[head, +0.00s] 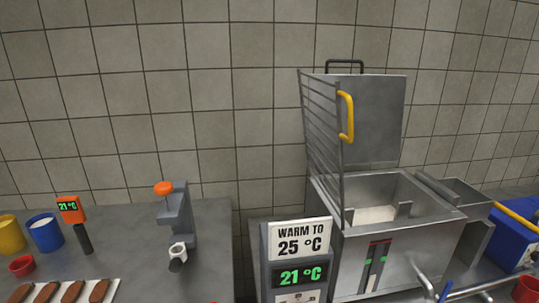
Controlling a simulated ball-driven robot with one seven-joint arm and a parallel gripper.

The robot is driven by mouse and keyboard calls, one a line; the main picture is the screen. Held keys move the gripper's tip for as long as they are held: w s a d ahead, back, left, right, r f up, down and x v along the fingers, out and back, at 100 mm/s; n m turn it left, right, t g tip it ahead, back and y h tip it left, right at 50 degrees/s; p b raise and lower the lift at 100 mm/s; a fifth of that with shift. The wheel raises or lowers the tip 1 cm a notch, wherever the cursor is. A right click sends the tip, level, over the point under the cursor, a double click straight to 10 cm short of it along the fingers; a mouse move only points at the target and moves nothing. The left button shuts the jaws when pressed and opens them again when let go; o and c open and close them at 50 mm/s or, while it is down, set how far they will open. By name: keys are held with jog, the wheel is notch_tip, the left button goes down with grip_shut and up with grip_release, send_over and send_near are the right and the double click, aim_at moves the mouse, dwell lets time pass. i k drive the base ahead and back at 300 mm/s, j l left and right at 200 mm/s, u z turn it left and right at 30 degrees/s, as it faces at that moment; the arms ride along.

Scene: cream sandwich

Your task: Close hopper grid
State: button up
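The hopper grid (322,140) is a frame of thin metal bars with a yellow handle (346,117). It stands raised, nearly upright, at the left side of the steel hopper (390,266). The hopper's top is open and a pale mass (374,214) shows inside. A flat metal lid (384,118) with a dark handle also stands upright behind the hopper. My gripper is not in view.
A sign reading "WARM TO 25 °C" (299,239) and a 21 °C display (299,275) stand left of the hopper. The left counter (130,232) holds an orange-topped device (176,222), cups and brown bars on a tray. A blue box (516,235) is at right.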

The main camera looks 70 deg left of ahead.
aim_at(339, 93)
jog(key=u, duration=1.3)
